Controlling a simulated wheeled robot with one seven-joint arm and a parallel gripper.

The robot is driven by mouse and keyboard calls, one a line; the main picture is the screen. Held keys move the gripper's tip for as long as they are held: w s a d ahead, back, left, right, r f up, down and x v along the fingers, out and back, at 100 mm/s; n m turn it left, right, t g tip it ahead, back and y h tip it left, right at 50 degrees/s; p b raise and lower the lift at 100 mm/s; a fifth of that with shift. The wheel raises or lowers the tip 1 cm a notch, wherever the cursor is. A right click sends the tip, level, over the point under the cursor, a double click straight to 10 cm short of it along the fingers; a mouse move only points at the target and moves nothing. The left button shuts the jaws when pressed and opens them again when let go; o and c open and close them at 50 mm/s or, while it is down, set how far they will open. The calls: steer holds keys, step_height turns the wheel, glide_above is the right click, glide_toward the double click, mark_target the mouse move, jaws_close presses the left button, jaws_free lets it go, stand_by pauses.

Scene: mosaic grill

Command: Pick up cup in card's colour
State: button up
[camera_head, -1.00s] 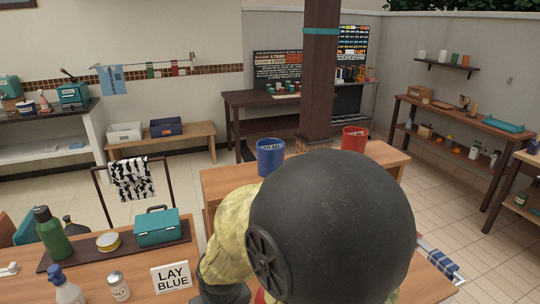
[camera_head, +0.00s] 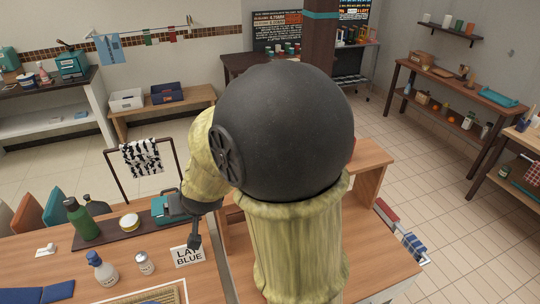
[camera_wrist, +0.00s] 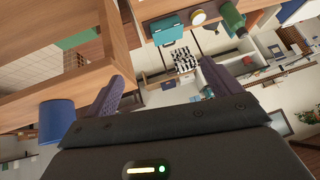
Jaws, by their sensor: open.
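The white card (camera_head: 188,257) reading "LAY BLUE" stands on the near wooden table in the head view, partly covered by my gripper (camera_head: 194,236). The blue cup (camera_wrist: 57,122) shows at the lower left of the wrist view, outside the left finger and apart from it. In the head view my arm hides the blue cup and the red cup. My gripper is open and empty in the wrist view (camera_wrist: 163,82), its two dark fingers spread wide.
The near table holds a teal box (camera_head: 163,208), green bottle (camera_head: 82,220), yellow-and-white tin (camera_head: 129,222), white bottle (camera_head: 102,268) and shaker (camera_head: 145,263). A black-and-white cloth (camera_head: 141,157) hangs on a rack behind. Tiled floor at right is clear.

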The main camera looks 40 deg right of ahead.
steer(key=w+d+r+m+t+h, duration=0.3)
steer(key=w+d+r+m+h, duration=0.35)
steer(key=w, duration=0.35)
steer(key=s+d+m+g+h, duration=0.4)
steer(key=s+m+g+h, duration=0.2)
steer(key=s+m+g, duration=0.1)
steer(key=shift+r+g+h, duration=0.25)
steer(key=shift+g+h, duration=0.1)
steer(key=shift+g, duration=0.55)
steer(key=shift+s+d, duration=0.1)
steer(key=p+x, duration=0.4)
steer(key=x, duration=0.8)
steer(key=shift+d, duration=0.15)
